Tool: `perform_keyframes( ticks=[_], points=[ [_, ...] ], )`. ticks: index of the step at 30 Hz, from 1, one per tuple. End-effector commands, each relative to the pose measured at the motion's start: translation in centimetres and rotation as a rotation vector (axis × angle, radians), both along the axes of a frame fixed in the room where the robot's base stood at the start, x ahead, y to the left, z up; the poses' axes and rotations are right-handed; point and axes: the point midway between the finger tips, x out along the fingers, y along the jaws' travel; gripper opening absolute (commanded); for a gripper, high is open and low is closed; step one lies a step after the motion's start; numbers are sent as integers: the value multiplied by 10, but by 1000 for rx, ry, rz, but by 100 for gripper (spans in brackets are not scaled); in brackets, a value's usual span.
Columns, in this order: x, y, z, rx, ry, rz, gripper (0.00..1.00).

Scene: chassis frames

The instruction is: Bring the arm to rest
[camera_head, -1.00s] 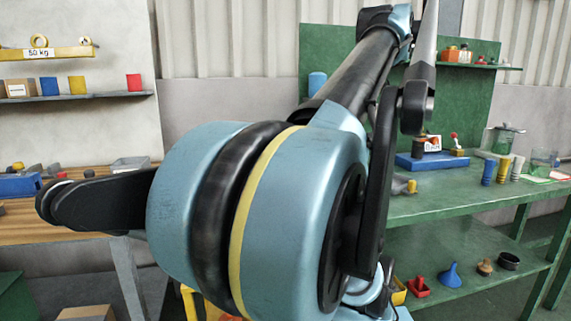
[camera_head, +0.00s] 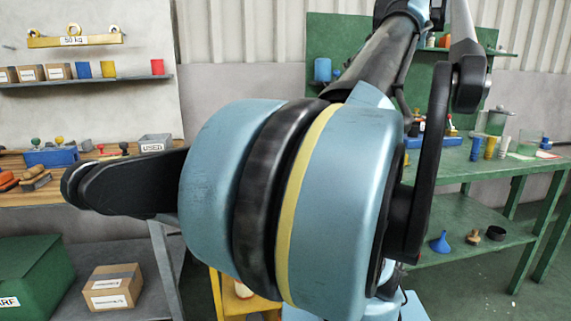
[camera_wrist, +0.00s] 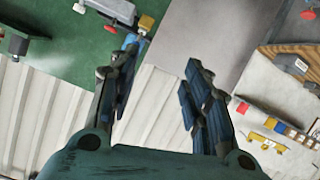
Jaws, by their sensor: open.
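My arm fills the middle of the head view, with its large blue joint in front and a dark link rising to the upper right. My gripper is outside the head view. In the wrist view my gripper (camera_wrist: 155,95) shows with its two dark fingers spread apart. Nothing is between the fingers, and only the wall and shelving lie beyond them. The gripper touches nothing that I can see.
A wooden-topped workbench (camera_head: 50,192) stands at the left. A cardboard box (camera_head: 113,287) and a green box (camera_head: 35,275) sit below it.

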Motion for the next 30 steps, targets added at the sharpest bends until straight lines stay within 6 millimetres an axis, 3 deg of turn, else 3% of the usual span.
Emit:
perform_keyframes(
  ticks=[8,14,23,27,30],
  points=[
    [-3,28,-64,54,131,66,44],
    [-17,46,-128,99,275,96,44],
    [-74,68,-293,141,661,38,44],
    [-112,62,-368,124,833,-72,44],
    [-138,52,-410,103,924,-168,44]
  ],
)
